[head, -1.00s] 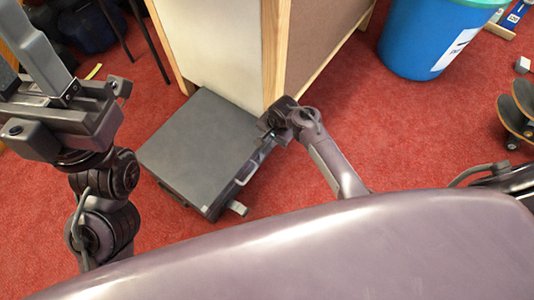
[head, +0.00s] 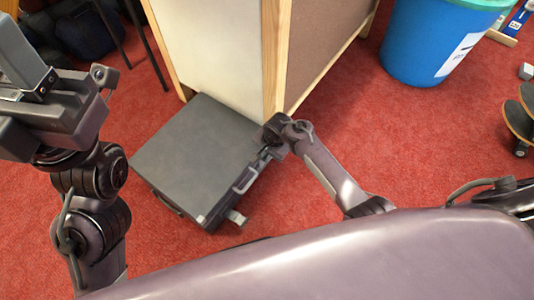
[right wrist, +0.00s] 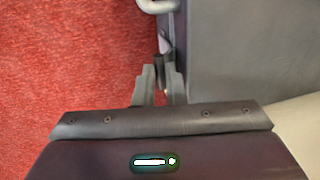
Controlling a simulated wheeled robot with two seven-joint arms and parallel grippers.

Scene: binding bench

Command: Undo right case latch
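My right gripper (head: 266,150) is at the far end of the same side. In the right wrist view, the right gripper's (right wrist: 161,72) fingertips stand close on either side of a small dark piece, seemingly the right case latch (right wrist: 161,62), beside the case wall (right wrist: 186,60). My left gripper (head: 35,75) is raised at the left, away from the case; its fingertips are unclear.
A cabinet with wooden edges (head: 270,60) stands right behind the case. A blue bin (head: 430,40) is at the back right, and a skateboard (head: 520,120) at the right edge. Carpet is free to the right of the case.

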